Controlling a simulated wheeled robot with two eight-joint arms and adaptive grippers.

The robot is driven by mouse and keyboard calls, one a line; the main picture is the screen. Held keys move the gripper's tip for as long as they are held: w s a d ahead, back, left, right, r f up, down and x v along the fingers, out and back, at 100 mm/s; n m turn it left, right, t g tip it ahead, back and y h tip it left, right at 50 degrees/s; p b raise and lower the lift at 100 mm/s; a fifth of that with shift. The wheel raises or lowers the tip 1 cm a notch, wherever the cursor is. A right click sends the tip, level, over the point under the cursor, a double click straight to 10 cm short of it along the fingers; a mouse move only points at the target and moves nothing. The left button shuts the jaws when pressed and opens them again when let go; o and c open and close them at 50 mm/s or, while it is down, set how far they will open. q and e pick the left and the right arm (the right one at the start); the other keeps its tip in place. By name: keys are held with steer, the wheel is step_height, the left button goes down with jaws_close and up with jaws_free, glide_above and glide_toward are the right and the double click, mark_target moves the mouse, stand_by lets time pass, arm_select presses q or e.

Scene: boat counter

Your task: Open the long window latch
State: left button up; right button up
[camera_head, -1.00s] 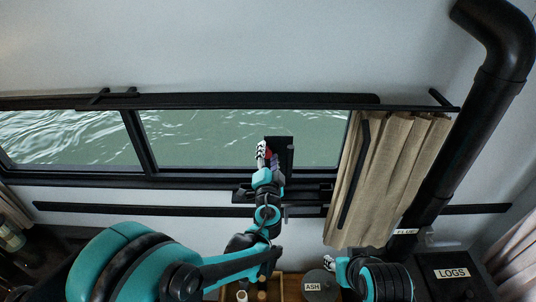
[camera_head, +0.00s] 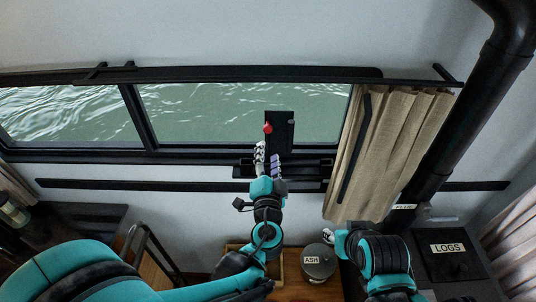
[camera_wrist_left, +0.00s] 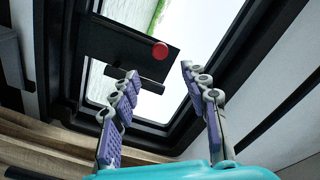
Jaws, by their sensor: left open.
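The long window latch appears as a black upright plate (camera_head: 284,132) with a red knob (camera_head: 267,128) on its left side, standing against the lower middle of the window. In the left wrist view the dark plate (camera_wrist_left: 110,42) and red knob (camera_wrist_left: 159,52) lie just beyond the fingertips. My left gripper (camera_head: 267,155) is just below the knob, fingers pointing at it. In the wrist view the left gripper (camera_wrist_left: 160,75) is open, with nothing between its fingers. My right arm is at the lower right, and its gripper (camera_head: 327,236) is only partly seen.
A black window frame (camera_head: 140,125) and sill run behind the latch. A beige curtain (camera_head: 390,150) hangs right of it, beside a black flue pipe (camera_head: 450,135). Below are an ASH canister (camera_head: 318,266), a wooden box (camera_head: 290,285) and a LOGS box (camera_head: 450,263).

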mark_target(268, 131)
arm_select(q)
steer(key=w+b, duration=0.7)
steer(key=w, duration=0.5)
steer(key=shift+w, duration=0.3)
